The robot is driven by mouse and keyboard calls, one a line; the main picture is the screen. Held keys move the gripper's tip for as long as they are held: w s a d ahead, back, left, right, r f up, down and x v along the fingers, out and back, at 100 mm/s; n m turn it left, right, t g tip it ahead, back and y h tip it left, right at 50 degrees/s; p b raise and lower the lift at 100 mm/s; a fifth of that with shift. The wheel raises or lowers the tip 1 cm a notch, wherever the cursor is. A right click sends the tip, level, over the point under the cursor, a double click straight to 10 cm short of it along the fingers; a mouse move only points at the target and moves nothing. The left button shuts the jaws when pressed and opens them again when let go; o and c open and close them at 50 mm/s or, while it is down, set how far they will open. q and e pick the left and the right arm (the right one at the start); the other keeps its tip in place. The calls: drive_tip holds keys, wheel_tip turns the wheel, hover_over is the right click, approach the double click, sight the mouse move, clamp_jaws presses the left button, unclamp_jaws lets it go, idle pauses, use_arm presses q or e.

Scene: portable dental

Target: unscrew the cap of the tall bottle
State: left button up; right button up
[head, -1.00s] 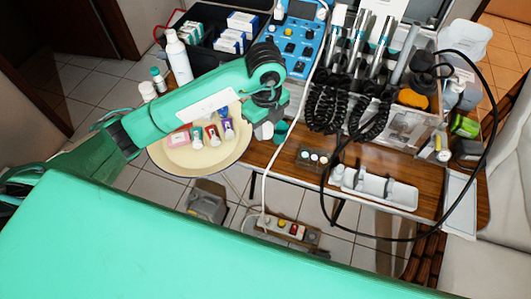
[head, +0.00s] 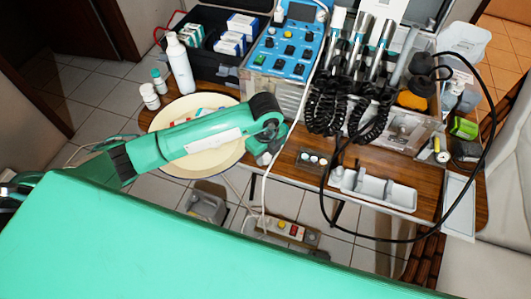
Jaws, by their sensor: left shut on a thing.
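The tall white bottle (head: 180,65) stands upright at the back left of the wooden table, beside the black case. Its narrow top (head: 171,38) is pale; at this size I cannot tell whether that is the cap or a bare neck. My green left arm reaches in from the left across the plate. My left gripper (head: 263,155) points down at its end, right of the plate and well apart from the bottle. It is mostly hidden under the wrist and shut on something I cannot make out. My right gripper is not in view.
A small teal-capped bottle (head: 159,79) and a small white bottle (head: 150,97) stand left of the tall one. The cream plate (head: 216,164) holds small tubes, partly covered by my arm. A blue control panel (head: 290,50), coiled cords (head: 328,105) and a grey tray (head: 378,190) fill the right.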

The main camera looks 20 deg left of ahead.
use_arm(q)
drive_tip(key=shift+f, duration=0.1)
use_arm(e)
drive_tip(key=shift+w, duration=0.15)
use_arm(q)
drive_tip(key=o, duration=1.1)
drive_tip(key=shift+c, duration=0.2)
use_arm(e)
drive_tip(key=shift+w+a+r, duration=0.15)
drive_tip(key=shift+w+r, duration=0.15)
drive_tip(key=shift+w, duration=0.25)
